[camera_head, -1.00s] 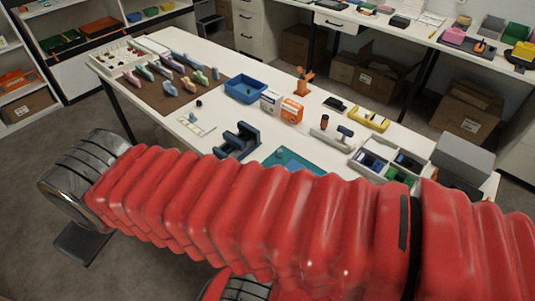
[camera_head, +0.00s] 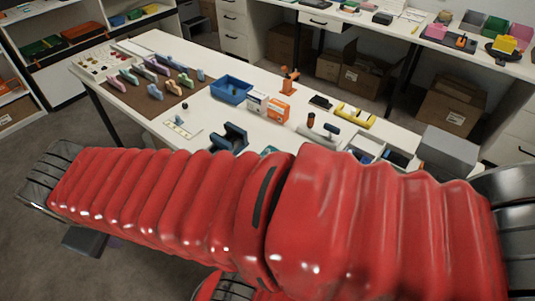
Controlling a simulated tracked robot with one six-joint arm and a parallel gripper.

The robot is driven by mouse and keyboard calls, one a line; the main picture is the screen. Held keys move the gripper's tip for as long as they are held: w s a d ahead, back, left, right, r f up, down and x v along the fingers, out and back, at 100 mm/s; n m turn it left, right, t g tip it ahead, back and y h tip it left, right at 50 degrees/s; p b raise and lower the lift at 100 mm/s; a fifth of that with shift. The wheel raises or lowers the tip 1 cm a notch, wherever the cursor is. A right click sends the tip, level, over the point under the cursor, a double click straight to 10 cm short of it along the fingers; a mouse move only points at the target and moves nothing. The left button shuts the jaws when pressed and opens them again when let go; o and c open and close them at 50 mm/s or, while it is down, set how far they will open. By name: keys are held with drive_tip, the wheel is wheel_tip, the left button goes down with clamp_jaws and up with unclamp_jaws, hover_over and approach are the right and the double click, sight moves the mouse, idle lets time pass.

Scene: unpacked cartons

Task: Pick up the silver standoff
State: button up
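I cannot pick out a silver standoff in the camera_head view; small parts on the worktable (camera_head: 208,120) are too small to tell apart. A pale card (camera_head: 183,128) on the table carries small pieces, with a small dark round item (camera_head: 185,106) just behind it. My red ribbed arm stretches across the foreground and hides the table's near edge. My gripper is not in view.
A blue bin (camera_head: 229,94), a dark blue cradle (camera_head: 231,139), an orange-and-white box (camera_head: 278,111), an orange stand (camera_head: 289,79) and a yellow holder (camera_head: 355,117) crowd the table. A grey box (camera_head: 448,150) is at the right.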

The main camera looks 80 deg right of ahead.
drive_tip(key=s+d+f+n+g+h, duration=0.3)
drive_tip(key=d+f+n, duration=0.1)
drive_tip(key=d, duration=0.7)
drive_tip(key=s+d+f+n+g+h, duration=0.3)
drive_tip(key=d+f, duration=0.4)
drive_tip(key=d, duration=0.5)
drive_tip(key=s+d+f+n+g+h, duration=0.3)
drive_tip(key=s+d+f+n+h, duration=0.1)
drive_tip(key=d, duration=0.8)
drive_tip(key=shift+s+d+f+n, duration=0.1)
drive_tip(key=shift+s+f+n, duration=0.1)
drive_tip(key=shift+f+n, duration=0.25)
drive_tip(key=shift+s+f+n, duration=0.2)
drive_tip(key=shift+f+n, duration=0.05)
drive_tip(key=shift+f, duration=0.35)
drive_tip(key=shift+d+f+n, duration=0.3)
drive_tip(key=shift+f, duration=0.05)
approach(267, 151)
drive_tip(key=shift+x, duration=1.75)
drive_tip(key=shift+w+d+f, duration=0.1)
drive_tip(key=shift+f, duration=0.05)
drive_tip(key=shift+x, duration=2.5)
